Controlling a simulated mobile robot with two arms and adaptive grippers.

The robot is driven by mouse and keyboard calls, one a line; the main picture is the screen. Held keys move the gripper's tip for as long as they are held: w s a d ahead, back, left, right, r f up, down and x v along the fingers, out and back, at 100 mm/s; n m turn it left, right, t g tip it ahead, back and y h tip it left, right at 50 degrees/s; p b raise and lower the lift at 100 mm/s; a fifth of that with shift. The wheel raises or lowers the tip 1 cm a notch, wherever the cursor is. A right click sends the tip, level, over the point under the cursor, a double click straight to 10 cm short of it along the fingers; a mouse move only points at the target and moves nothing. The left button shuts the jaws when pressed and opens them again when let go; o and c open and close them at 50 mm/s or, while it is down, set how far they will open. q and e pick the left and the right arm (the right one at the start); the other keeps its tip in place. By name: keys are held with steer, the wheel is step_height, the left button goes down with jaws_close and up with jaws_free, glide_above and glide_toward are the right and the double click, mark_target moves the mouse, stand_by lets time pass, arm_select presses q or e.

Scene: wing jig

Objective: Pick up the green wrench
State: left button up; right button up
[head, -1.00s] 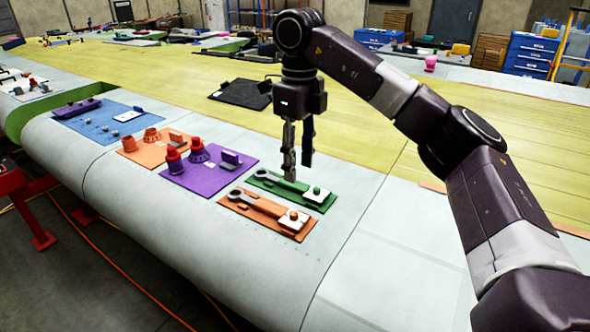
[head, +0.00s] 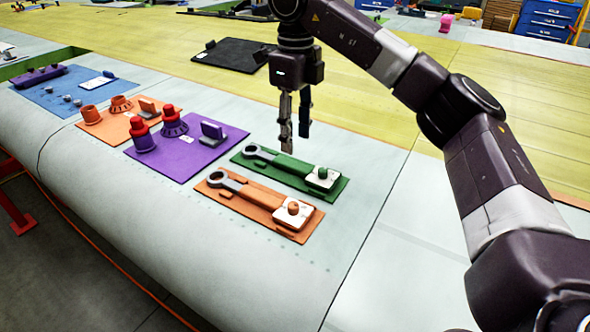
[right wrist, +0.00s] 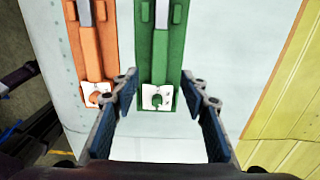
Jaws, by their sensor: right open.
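The green wrench (head: 290,164) lies on a green mat (head: 337,186), its grey ring end to the left and a white plate with a green knob at its right end. It also shows in the right wrist view (right wrist: 160,52), running up the picture with its ring end out of frame. My right gripper (head: 295,144) is open and empty, pointing down above the green wrench. In the right wrist view, its blue-padded fingers (right wrist: 162,92) stand apart on either side of the white-plate end. My left gripper is not in view.
An orange wrench (head: 258,198) lies on an orange mat just in front. A purple mat (head: 185,165) with red-topped and purple parts, an orange mat and a blue mat (head: 75,92) lie to the left. A black mat (head: 232,57) is behind. The pale surface to the right is clear.

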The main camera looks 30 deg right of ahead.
mark_target(296, 165)
steer(key=shift+f, duration=0.55)
steer(key=f, duration=0.1)
steer(key=f+p, duration=0.1)
steer(key=f, duration=0.1)
steer(key=f+p, duration=0.1)
steer(key=f, duration=0.1)
steer(key=shift+s+f, duration=0.1)
steer(key=shift+s, duration=0.15)
steer(key=shift+w+f, duration=0.1)
steer(key=shift+f, duration=0.3)
steer(key=shift+c, duration=0.5)
steer(key=shift+c, duration=1.1)
jaws_close()
steer(key=shift+r, duration=0.1)
